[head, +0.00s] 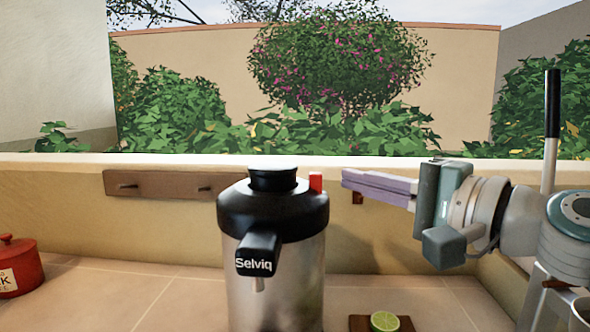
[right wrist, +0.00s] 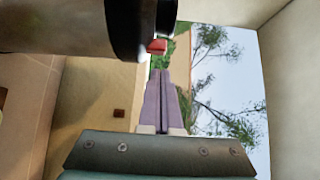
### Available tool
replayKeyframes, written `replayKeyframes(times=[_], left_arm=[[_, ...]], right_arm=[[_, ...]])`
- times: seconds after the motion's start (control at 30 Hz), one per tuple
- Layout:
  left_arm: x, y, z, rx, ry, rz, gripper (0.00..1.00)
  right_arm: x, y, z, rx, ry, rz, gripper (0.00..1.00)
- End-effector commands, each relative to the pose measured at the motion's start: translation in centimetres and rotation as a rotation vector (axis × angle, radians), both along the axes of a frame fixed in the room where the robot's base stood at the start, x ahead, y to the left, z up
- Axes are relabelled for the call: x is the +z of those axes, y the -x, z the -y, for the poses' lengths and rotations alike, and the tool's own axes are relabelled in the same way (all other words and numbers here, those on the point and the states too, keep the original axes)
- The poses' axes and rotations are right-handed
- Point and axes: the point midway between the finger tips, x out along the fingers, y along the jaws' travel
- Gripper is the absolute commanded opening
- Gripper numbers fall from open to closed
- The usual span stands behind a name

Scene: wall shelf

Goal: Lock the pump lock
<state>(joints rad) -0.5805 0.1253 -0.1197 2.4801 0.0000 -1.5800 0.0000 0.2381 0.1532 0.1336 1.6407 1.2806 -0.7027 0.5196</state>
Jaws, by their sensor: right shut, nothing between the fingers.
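The pump flask (head: 275,270), a steel body with a black top and a "Selviq" spout, stands upright on the tiled counter in the middle of the head view. A red lock tab (head: 316,181) stands up at the right edge of its black top, beside the round black pump button (head: 272,179). My right gripper (head: 345,178) is shut and empty, its purple fingers pointing left just right of the red tab. In the right wrist view the fingertips (right wrist: 160,74) lie close to the red tab (right wrist: 158,46); I cannot tell whether they touch. My left gripper is out of view.
A wooden peg rail (head: 155,186) is on the low wall behind. A red pot (head: 18,266) stands at far left. A halved lime (head: 384,321) lies on a small board in front, right of the flask. The counter left of the flask is clear.

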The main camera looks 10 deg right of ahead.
Motion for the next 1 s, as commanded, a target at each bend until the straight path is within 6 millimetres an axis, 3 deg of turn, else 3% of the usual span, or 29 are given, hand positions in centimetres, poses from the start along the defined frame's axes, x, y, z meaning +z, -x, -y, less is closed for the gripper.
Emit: replayKeyframes(times=[0.2, 0.57, 0.8, 1.0], left_arm=[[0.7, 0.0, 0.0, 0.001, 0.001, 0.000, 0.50], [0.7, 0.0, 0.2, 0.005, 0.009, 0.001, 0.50], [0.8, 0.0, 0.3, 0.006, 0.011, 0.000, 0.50], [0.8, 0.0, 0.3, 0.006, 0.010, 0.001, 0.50]], right_arm=[[0.1, -0.5, -1.6, -0.001, -0.001, 0.000, 0.00], [0.0, -0.5, -1.8, -0.001, 0.000, 0.000, 0.00], [0.1, -1.1, -3.9, 0.001, -0.003, 0.001, 0.00], [0.0, -1.0, -3.9, 0.002, -0.001, 0.000, 0.00]])
